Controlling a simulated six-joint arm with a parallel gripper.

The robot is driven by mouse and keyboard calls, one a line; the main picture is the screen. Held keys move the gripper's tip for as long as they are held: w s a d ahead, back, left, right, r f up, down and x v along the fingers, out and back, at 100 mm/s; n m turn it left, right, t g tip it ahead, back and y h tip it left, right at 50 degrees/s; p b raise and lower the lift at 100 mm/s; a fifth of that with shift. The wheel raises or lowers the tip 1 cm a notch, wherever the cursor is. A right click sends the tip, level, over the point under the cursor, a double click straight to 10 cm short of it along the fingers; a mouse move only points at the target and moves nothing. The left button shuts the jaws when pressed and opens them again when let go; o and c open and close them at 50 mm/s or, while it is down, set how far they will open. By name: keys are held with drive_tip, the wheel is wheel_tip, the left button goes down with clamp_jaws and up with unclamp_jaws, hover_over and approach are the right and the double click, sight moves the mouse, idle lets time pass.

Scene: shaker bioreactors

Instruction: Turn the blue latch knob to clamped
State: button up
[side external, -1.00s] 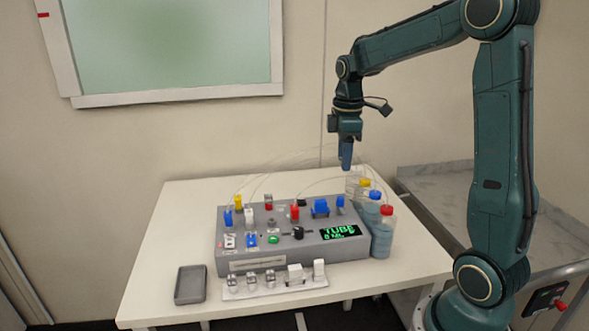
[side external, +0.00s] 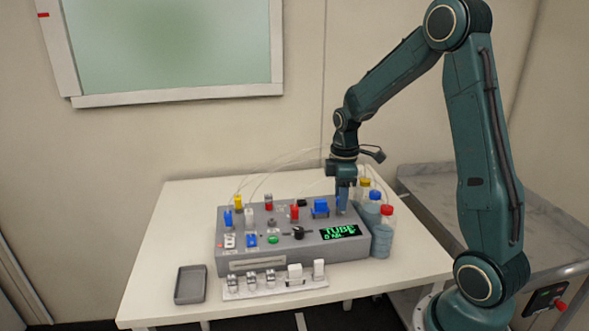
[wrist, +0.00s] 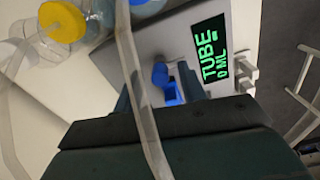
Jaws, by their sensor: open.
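The blue latch knob (wrist: 160,75) stands on the grey bioreactor panel (wrist: 110,55), behind the green "TUBE 0 ML" display (wrist: 212,60). In the wrist view blue parts show between my two fingers. I cannot tell whether the fingers touch the knob. My gripper (side external: 342,208) is open and points straight down over the right rear of the panel. In the side view it hides the knob. A wider blue part (side external: 320,207) stands just left of my gripper. A clear tube crosses the wrist view in front of my gripper and hides part of the scene.
Bottles with yellow, blue and red caps (side external: 386,212) stand close at the panel's right end. Other knobs and switches fill the panel's left side. A grey tray (side external: 190,299) and a white rack (side external: 275,285) lie in front. Thin tubes arch behind.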

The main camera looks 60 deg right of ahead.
clamp_jaws()
drive_tip(key=shift+m, duration=0.4)
drive_tip(key=m, duration=1.7)
idle(0.3)
